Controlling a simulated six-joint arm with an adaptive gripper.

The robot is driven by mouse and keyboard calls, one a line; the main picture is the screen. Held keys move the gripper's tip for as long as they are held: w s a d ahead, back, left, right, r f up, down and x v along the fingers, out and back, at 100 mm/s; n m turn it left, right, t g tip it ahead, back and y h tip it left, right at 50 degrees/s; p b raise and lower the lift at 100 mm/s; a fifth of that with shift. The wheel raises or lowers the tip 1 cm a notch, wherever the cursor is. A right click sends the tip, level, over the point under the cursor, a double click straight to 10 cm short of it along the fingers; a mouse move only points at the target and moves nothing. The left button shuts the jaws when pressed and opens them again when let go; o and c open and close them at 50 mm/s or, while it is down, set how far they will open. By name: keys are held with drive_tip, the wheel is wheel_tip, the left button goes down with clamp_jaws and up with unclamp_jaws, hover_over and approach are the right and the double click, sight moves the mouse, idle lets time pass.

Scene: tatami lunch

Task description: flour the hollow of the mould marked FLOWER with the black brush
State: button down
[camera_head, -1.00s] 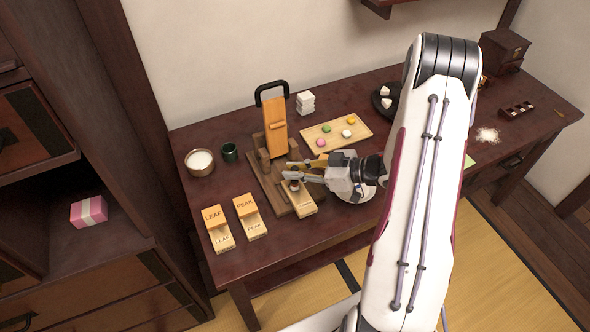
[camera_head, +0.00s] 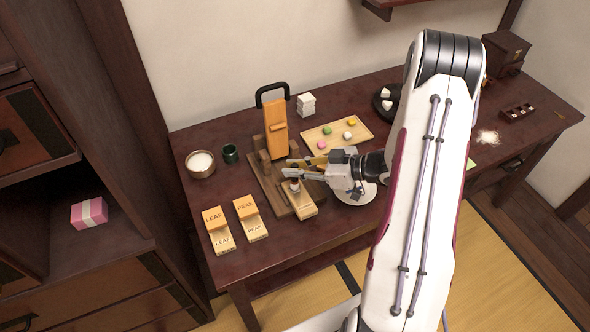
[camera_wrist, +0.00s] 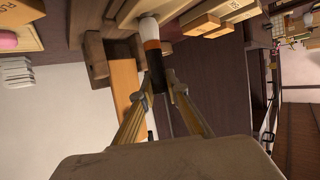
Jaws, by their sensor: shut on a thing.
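My gripper (camera_head: 291,168) is shut on the black brush (camera_wrist: 158,75), with a finger on each side of its dark handle in the wrist view. The brush has an orange-brown band and pale bristles, and its bristle end (camera_head: 294,186) points down. It is over or at the far end of a pale wooden mould (camera_head: 303,206) on the dark wooden press base. The marking on this mould is too small to read in the head view. The mould's hollow is not clearly visible, and I cannot tell whether the bristles touch the wood.
The press's orange board (camera_head: 276,128) stands upright behind my gripper. The LEAF mould (camera_head: 223,240) and PEAK mould (camera_head: 254,229) lie at front left. A bowl of white powder (camera_head: 200,163) and a dark green cup (camera_head: 230,153) stand left. A sweets tray (camera_head: 350,138) lies behind; a white plate (camera_head: 366,196) lies under my wrist.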

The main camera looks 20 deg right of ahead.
drive_tip(key=shift+r, duration=3.3)
drive_tip(key=shift+a, duration=0.1)
drive_tip(key=s+a+f+n+g+y, duration=0.1)
drive_tip(key=a+f, duration=0.1)
drive_tip(key=a, duration=0.8)
drive_tip(key=shift+s+n+g+y, duration=0.3)
drive_tip(key=shift+n+g, duration=0.1)
drive_tip(key=shift+d+f, duration=0.1)
drive_tip(key=d, duration=0.3)
drive_tip(key=w+d+r, duration=0.1)
drive_tip(key=d, duration=0.5)
drive_tip(key=shift+w+d+r, duration=0.3)
drive_tip(key=shift+w+d, duration=0.05)
drive_tip(key=shift+d+r, duration=0.25)
drive_tip(key=shift+s+a, duration=0.1)
